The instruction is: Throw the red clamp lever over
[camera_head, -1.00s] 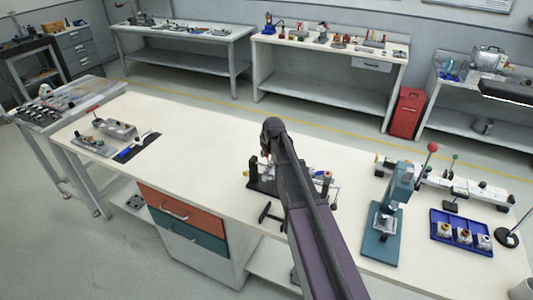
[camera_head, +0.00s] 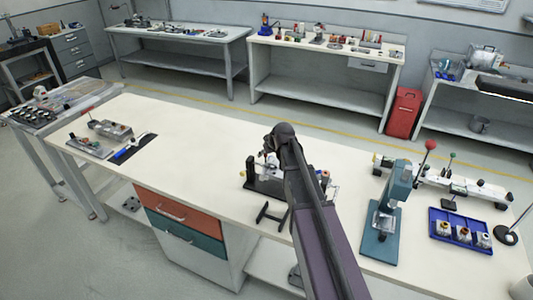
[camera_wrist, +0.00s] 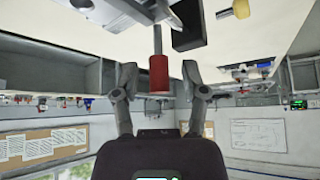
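The red clamp lever shows in the wrist view as a red cylindrical grip (camera_wrist: 158,73) on a thin metal rod. The rod runs up to a metal and dark clamp body (camera_wrist: 187,25) on the bench. My gripper (camera_wrist: 159,75) is open, with one finger on each side of the red grip. Gaps show on both sides, so neither finger visibly touches it. In the head view, my arm covers part of the dark clamp fixture (camera_head: 264,187) at the bench middle. There, my gripper's fingers and the red grip are hidden or too small to make out.
On the white bench (camera_head: 205,145), a teal press (camera_head: 383,230) with a red-knobbed lever and a blue tray (camera_head: 460,232) of parts stand at right. A grey fixture (camera_head: 108,132) lies at left. The bench between it and the clamp fixture is clear.

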